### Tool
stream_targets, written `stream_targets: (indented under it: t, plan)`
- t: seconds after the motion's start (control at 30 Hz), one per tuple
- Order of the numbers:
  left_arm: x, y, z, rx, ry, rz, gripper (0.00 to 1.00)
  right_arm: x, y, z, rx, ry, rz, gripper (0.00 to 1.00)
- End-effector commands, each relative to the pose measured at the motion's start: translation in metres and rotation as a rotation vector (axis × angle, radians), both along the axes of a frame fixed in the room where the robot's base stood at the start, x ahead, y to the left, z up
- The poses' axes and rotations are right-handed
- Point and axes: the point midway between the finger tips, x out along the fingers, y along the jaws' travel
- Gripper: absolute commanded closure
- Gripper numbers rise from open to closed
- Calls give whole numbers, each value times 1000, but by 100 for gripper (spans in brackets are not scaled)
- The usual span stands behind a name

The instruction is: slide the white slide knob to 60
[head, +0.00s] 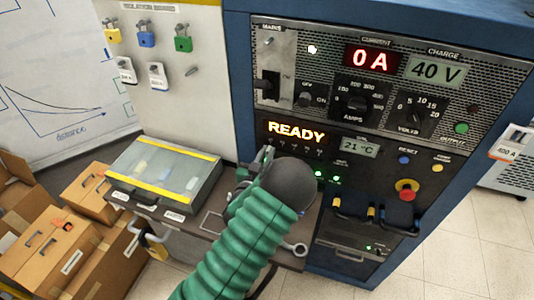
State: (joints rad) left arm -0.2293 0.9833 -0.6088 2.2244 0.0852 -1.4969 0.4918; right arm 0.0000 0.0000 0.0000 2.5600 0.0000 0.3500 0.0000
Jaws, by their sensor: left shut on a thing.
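The machine front (345,175) has a lit READY display (297,132) with a row of small scale marks (295,146) under it. My left gripper (267,155) is at the left part of this row, close against the panel, with its green arm coming up from below. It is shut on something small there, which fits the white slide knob. The knob itself is hidden behind the fingers and the round grey wrist, so its reading cannot be told. My right gripper is not in view.
Above are a 0 A display (370,59), a 40 V display (434,71) and black dials. A red stop button (406,186) is to the right. A glass-lidded case (165,172) stands left of my arm. Cardboard boxes (60,245) fill the lower left.

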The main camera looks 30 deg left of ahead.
Motion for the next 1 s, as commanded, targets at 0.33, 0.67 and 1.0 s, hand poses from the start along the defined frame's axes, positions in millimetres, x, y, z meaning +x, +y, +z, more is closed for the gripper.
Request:
stream_targets:
  t: [0.33, 0.67, 1.0]
  plan:
    - [1, -1, 2, 0, -6, 1, 100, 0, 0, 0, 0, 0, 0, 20]
    - [17, -62, 2, -2, -11, -2, 100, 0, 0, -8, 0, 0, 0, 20]
    - [20, -78, 3, 2, -7, 0, 100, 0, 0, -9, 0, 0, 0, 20]
